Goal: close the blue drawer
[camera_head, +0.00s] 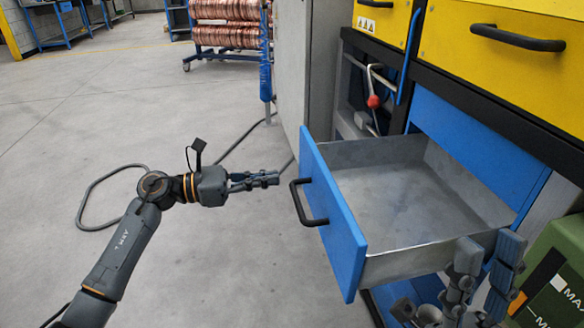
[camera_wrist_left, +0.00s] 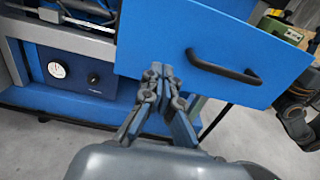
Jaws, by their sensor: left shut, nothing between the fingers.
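The blue drawer (camera_head: 330,219) is pulled out of the cabinet and looks empty inside. Its blue front with a black handle (camera_head: 302,204) also shows in the left wrist view (camera_wrist_left: 225,35). My left gripper (camera_head: 274,178) is shut and empty, just left of the front near the handle. In the left wrist view its fingertips (camera_wrist_left: 160,73) overlap the front's lower edge, left of the handle; I cannot tell whether they touch it. My right gripper (camera_head: 487,246) is open and empty, beside the drawer's near side wall, at the lower right.
Yellow drawers (camera_head: 500,60) sit above in the cabinet. A red-knobbed lever (camera_head: 373,101) is behind the drawer. A green machine (camera_head: 550,270) stands at the lower right. A cable (camera_head: 92,190) lies on the floor. Copper coils (camera_head: 226,22) stand at the back.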

